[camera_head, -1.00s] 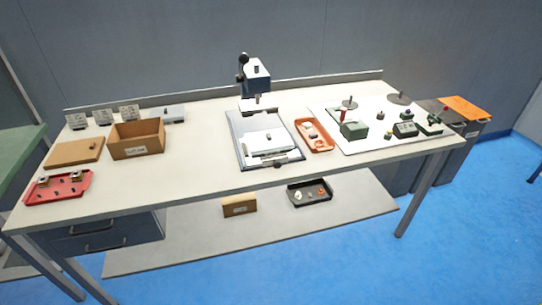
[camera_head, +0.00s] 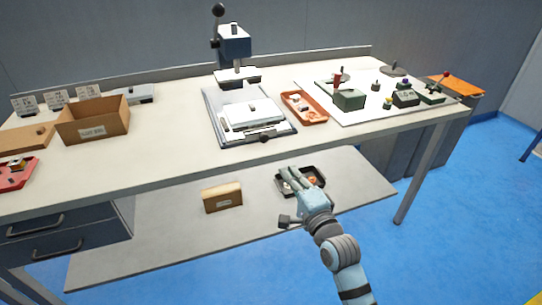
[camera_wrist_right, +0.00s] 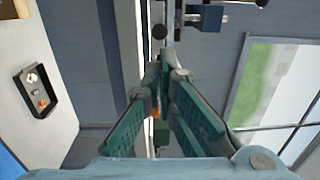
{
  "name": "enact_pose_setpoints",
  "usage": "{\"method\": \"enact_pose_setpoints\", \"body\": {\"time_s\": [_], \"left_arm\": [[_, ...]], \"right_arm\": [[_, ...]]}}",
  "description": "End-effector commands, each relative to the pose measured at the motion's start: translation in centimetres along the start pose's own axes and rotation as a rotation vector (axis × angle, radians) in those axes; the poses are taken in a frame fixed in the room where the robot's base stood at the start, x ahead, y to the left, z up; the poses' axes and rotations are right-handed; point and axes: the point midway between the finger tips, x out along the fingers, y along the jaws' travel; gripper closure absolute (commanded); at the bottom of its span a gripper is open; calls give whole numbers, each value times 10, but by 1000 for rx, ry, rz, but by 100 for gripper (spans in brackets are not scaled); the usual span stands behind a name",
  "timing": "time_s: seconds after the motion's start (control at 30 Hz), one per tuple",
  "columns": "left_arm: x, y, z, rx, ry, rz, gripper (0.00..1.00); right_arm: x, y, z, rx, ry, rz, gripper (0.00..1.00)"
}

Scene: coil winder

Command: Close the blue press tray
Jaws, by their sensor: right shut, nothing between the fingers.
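The blue press (camera_head: 234,45) stands at the back middle of the table, with a black ball-ended lever at its upper left. Its tray (camera_head: 252,114) is a pale plate in front of the press head, on a grey base, reaching toward the table's front edge. A dark knob (camera_head: 263,138) is at the tray's front. My right gripper (camera_head: 288,173) is shut and empty, in front of the table and lower in the picture than the knob, apart from the tray. Its green fingers (camera_wrist_right: 160,85) show in the right wrist view. My left gripper is not in view.
An orange tray (camera_head: 305,107) lies right of the press, beside a white board (camera_head: 350,122) with several devices. A cardboard box (camera_head: 92,122) stands left. A black tray (camera_head: 312,176) and a small brown box (camera_head: 222,198) are on the lower shelf.

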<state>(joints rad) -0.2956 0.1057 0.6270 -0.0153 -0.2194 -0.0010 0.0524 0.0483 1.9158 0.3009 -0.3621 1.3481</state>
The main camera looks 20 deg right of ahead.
Motion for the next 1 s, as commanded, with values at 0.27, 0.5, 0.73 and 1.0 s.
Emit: {"method": "enact_pose_setpoints", "body": {"time_s": [0.27, 0.5, 0.73, 1.0], "left_arm": [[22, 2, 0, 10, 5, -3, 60], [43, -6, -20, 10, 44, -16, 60], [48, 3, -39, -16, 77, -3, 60], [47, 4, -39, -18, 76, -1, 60]], "right_arm": [[55, 3, 0, -4, 1, 1, 100], [104, 4, 0, -5, 1, 3, 100], [126, 2, 0, -6, 1, 5, 100], [128, 0, 0, -6, 1, 4, 100]]}}
